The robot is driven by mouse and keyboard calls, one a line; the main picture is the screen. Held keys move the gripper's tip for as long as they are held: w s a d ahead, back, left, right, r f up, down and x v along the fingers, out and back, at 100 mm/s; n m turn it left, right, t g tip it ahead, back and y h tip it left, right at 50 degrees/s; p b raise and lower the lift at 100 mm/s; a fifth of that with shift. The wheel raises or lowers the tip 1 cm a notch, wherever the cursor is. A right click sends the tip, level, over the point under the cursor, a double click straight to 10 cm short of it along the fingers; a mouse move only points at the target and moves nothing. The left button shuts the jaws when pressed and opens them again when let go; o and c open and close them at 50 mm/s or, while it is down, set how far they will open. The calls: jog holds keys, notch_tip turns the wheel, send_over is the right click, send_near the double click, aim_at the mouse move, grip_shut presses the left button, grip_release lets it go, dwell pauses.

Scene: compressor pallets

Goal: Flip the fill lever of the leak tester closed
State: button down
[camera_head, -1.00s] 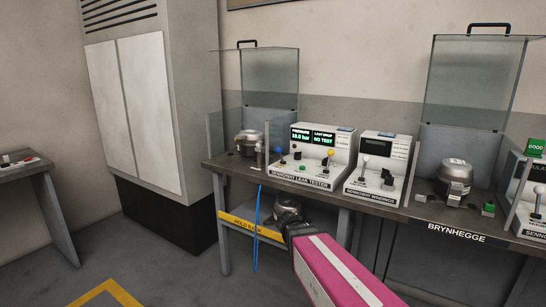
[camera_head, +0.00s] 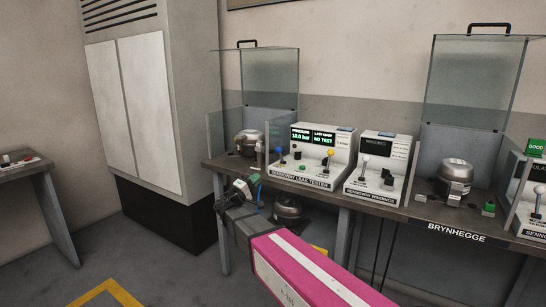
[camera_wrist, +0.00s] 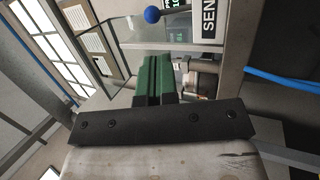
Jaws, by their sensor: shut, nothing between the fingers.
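The leak tester (camera_head: 307,182) stands on the bench with two lit green displays. Its lever with a blue ball (camera_head: 281,150) stands at the left of the panel, and a lever with a yellow ball (camera_head: 330,153) at the right. I cannot read which one is the fill lever. My gripper (camera_head: 256,181) is shut and empty, in front of the bench's front edge, left of and below the tester. In the wrist view its green fingers (camera_wrist: 154,75) are together, and the blue ball (camera_wrist: 152,15) shows beyond them, apart from the fingers.
A compressor (camera_head: 249,142) sits left of the tester by glass panels. Another compressor (camera_head: 288,209) is on the lower shelf, partly behind my arm. A second tester (camera_head: 373,184) stands close on the right. A blue hose (camera_wrist: 285,80) crosses the wrist view's right side.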

jog(key=shift+a+r+t, duration=0.3)
jog(key=shift+a+r, duration=0.2)
jog(key=shift+a, duration=0.25)
jog(key=x, duration=1.4)
jog(key=shift+r, duration=0.15)
